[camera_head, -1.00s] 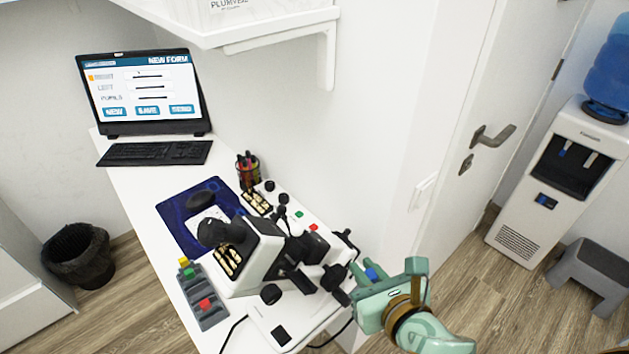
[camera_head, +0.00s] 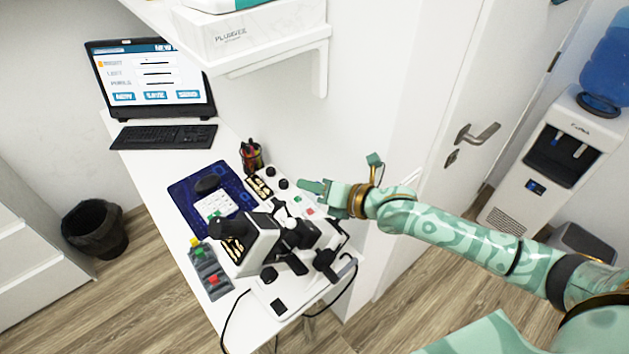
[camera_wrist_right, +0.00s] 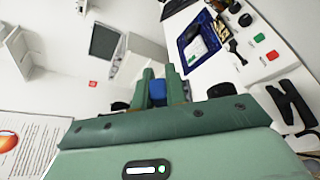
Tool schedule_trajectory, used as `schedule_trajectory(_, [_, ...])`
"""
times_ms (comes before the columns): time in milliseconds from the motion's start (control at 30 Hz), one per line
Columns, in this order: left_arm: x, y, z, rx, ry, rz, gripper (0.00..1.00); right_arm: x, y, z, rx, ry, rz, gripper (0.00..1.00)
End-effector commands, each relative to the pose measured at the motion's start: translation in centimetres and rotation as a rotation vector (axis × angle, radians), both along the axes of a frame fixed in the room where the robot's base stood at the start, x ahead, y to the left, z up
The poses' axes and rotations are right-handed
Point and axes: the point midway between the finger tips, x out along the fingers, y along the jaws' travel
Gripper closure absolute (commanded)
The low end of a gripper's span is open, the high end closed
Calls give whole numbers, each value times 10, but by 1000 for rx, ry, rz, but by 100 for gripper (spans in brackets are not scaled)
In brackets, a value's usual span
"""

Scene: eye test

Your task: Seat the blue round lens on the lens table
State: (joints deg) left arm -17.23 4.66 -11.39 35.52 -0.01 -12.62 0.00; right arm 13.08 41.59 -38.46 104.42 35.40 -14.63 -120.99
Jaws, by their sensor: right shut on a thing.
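My right gripper (camera_head: 312,187) reaches in from the right in the head view, over the desk's right edge behind the white instrument. In the right wrist view its two green fingers (camera_wrist_right: 160,88) are shut on a small blue piece, the blue lens (camera_wrist_right: 157,91). The head view does not show the lens; the gripper hides it. The white instrument (camera_head: 252,243) with black knobs stands at the desk's near end. I cannot make out which part of it is the lens table. My left gripper is not in view.
A grey tray (camera_head: 213,292) with yellow, green and red pieces lies left of the instrument. A blue mat (camera_head: 183,205) holds a mouse and white pad. A pen cup (camera_head: 251,157) stands near the wall. A shelf (camera_head: 270,57) overhangs the desk. Cables hang at the near edge.

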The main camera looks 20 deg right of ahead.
Motion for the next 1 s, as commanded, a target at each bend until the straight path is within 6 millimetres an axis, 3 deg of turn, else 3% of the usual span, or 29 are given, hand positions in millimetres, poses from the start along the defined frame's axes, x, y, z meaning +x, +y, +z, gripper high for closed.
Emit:
schedule_trajectory(500, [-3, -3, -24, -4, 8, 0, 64, -12, 30, -41, 1, 2, 0, 100])
schedule_trajectory(1000, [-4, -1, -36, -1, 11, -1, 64, -20, 53, -71, -1, 0, 1, 100])
